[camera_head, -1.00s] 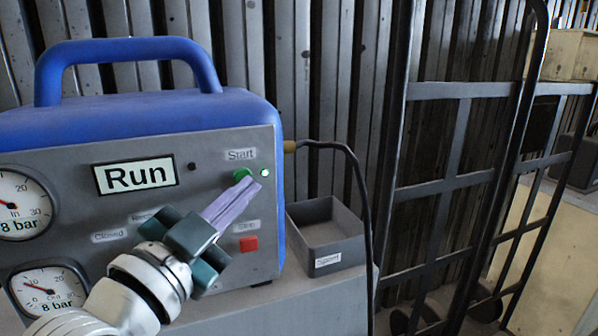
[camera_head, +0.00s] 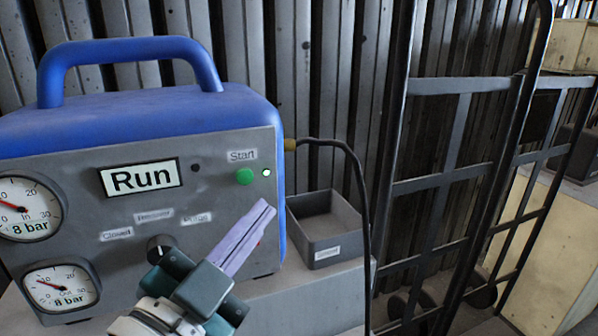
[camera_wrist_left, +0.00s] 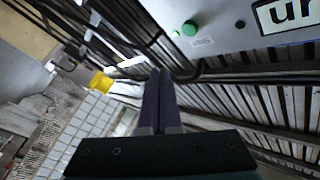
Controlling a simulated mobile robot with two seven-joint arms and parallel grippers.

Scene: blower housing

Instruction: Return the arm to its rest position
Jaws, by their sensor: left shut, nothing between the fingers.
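My left gripper (camera_head: 268,207) is in front of the grey panel of the blue machine (camera_head: 150,115), at its lower right. Its long purple fingers are shut together and hold nothing. In the head view the fingers cover most of the red Stop button. The green Start button (camera_head: 244,176) is clear above the fingertips, with a lit indicator beside it. The display (camera_head: 141,177) reads "Run". In the left wrist view the shut fingers (camera_wrist_left: 159,72) point away from the camera, apart from the green button (camera_wrist_left: 189,28). My right gripper is not in view.
A grey open bin (camera_head: 325,240) with a label stands right of the machine on the bench. A dark cable hangs beside it. A black hand-truck frame (camera_head: 450,85) stands further right. Two gauges (camera_head: 28,208) sit at the panel's left.

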